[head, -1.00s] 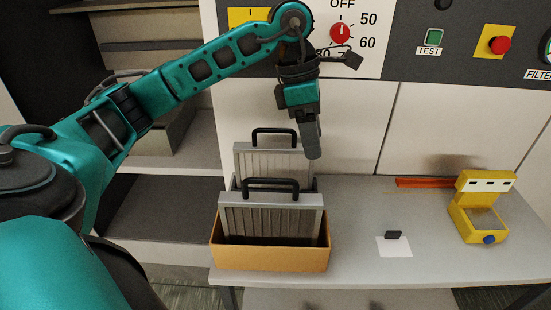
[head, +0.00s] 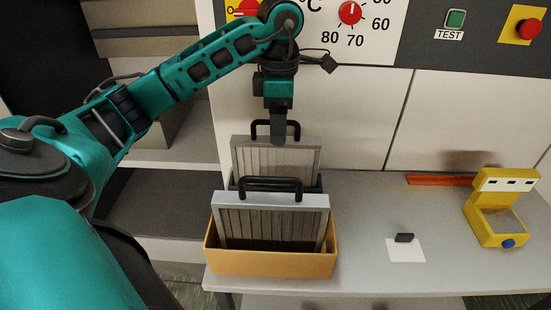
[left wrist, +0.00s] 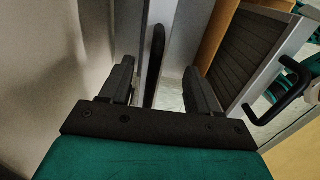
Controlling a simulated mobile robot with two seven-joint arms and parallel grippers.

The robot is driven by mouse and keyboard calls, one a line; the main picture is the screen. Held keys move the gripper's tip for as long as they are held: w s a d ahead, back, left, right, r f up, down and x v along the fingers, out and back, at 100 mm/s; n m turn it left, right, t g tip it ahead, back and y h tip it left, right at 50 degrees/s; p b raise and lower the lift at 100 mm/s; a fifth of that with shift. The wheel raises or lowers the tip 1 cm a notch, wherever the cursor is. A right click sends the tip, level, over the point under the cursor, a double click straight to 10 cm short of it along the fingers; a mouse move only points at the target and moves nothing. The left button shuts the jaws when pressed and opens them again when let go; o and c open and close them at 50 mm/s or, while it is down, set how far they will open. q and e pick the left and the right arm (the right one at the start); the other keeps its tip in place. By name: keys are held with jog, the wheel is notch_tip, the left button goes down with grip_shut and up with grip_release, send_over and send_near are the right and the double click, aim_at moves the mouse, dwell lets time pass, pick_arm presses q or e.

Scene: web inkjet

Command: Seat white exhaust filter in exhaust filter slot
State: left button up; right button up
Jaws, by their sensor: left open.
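Two pale framed, pleated filters with black handles stand upright one behind the other in the head view. The rear filter (head: 277,160) is partly hidden by the front filter (head: 270,222); I cannot tell by colour which is the white exhaust filter. My left gripper (head: 279,136) points down at the rear filter's black handle (head: 256,131). In the left wrist view its fingers (left wrist: 157,82) are apart, with the dark handle (left wrist: 154,55) between them; contact is not clear. No exhaust filter slot is recognisable. My right gripper is out of view.
The front filter stands in a tan box (head: 270,264) on the grey bench (head: 365,270). Right of it are a white card with a small black block (head: 404,238) and a yellow device (head: 497,210). A control panel (head: 435,45) is on the wall behind. Shelves are left.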

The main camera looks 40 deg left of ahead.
aim_at(276, 161)
pick_arm(q)
jog(key=f, duration=0.5)
jog(key=shift+w+a+f, duration=0.1)
jog(key=shift+w+a, duration=0.1)
jog(key=shift+w, duration=0.2)
grip_shut()
